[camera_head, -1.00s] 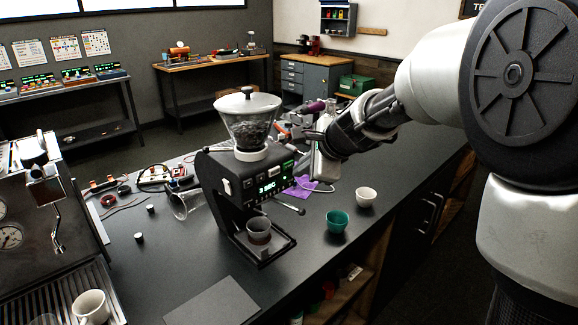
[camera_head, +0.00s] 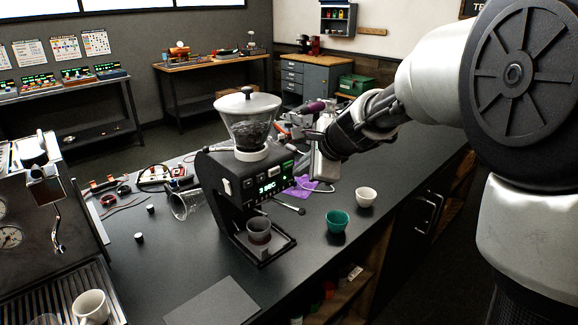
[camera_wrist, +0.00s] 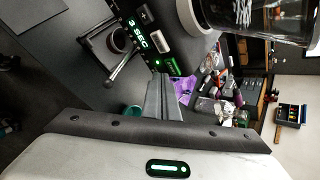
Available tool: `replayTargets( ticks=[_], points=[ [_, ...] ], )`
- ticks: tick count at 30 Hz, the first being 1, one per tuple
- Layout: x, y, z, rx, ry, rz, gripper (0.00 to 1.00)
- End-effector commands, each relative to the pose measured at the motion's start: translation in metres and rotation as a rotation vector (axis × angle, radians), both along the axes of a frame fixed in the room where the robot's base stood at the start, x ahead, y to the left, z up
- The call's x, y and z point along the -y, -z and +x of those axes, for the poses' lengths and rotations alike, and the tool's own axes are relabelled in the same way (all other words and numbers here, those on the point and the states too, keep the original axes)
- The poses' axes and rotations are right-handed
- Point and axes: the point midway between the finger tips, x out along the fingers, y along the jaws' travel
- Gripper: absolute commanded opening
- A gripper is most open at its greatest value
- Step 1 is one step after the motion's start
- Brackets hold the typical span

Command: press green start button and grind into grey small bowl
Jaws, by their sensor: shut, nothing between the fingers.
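The black grinder (camera_head: 230,190) stands on the dark counter with a hopper of beans (camera_head: 247,122) on top. Its lit display (camera_head: 268,188) reads about 3 SEC and also shows in the wrist view (camera_wrist: 137,34). The green start button (camera_wrist: 168,66) glows beside the display.
A teal cup (camera_head: 337,221) and a white cup (camera_head: 366,197) stand right of the grinder. An espresso machine (camera_head: 40,230) fills the left side. The front counter has a flat dark mat (camera_head: 212,303).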

Motion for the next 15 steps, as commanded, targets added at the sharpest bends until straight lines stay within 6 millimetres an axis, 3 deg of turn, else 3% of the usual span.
replayTargets(
  ticks=[15],
  points=[
    [-0.0063, 0.0001, 0.006, 0.0, 0.0, 0.0, 0.0]
  ],
)
